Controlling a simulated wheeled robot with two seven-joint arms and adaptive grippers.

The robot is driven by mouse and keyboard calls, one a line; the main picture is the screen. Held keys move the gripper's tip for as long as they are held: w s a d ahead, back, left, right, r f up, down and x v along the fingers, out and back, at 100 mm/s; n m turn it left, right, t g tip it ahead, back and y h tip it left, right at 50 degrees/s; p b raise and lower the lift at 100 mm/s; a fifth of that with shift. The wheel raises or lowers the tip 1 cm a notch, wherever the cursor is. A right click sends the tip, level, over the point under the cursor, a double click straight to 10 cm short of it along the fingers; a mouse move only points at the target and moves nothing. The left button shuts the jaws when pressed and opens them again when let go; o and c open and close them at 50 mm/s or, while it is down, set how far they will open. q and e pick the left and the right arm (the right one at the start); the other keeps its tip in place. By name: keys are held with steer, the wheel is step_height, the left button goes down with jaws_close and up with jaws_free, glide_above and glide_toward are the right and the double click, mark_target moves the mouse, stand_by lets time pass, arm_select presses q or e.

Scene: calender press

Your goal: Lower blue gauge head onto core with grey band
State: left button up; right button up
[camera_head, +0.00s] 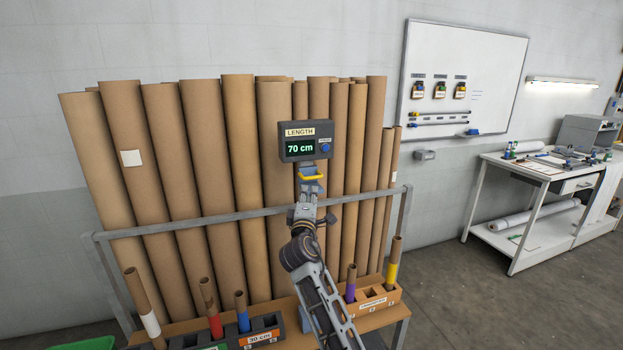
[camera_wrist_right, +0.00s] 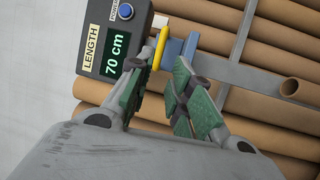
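The length gauge (camera_head: 310,142) is a dark box reading 70 cm, in front of the tall tubes. Below it are a yellow bar (camera_head: 311,177) and a blue part (camera_head: 311,186), probably the gauge head. My right gripper (camera_head: 308,197) is just below them. In the right wrist view its green-padded fingers (camera_wrist_right: 160,85) are apart, with the yellow bar (camera_wrist_right: 160,47) and blue part (camera_wrist_right: 173,50) just beyond the tips. Contact is unclear. A short core with a pale white-grey band (camera_head: 150,323) leans at the lower left; no other band looks grey. My left gripper is out of view.
Cores with red (camera_head: 215,326), blue (camera_head: 241,312), purple (camera_head: 350,292) and yellow bands (camera_head: 391,274) stand in holders on the low bench. A grey rail (camera_head: 245,214) crosses in front of the tall tubes. A white worktable (camera_head: 490,205) stands at the right, with open floor before it.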

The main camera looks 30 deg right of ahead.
mark_target(311, 179)
steer(key=p+x, duration=0.1)
steer(key=x, duration=0.4)
steer(key=shift+w+d+r, duration=0.15)
steer(key=shift+w+d, duration=0.05)
steer(key=shift+x, duration=1.2)
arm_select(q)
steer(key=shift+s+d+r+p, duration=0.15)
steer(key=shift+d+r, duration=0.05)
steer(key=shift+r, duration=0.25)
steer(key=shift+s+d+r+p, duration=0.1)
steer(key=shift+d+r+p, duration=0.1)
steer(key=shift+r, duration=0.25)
arm_select(e)
steer(key=shift+x, duration=1.35)
jaws_close()
